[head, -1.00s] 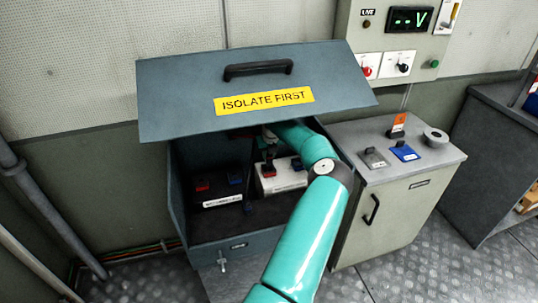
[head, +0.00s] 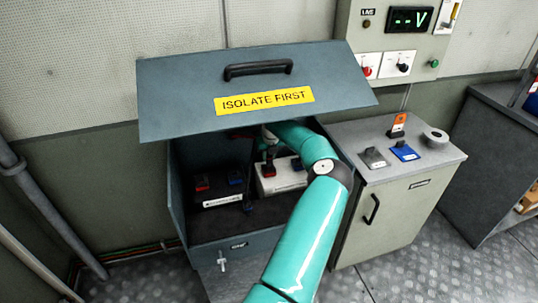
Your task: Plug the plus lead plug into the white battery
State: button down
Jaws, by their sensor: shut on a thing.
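The white battery (head: 284,180) sits inside the open battery box, right of a black battery (head: 218,198). It has a red terminal (head: 267,171) on its left and a blue terminal further right, partly behind my arm. My gripper (head: 270,153) is inside the box, upright just above the red terminal, small and partly shaded. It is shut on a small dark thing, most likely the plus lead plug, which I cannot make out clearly. I cannot tell whether the plug touches the terminal.
The raised lid (head: 190,95) with its yellow sign hangs over my arm. The box's side walls (head: 176,200) stand close around. A cabinet (head: 385,215) with small items on top stands at the right. The wall panel (head: 395,40) shows dashes and V.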

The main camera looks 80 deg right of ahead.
aim_at(269, 160)
jog(key=shift+a+x, duration=0.15)
jog(key=shift+x, duration=0.65)
jog(key=shift+a+x, duration=0.15)
jog(key=shift+x, duration=0.6)
jog(key=c, duration=1.1)
grip_release()
jog(key=shift+s+f, duration=0.15)
jog(key=shift+s, duration=0.05)
jog(key=v, duration=0.7)
jog(key=shift+a+r, duration=0.1)
jog(key=shift+r, duration=0.2)
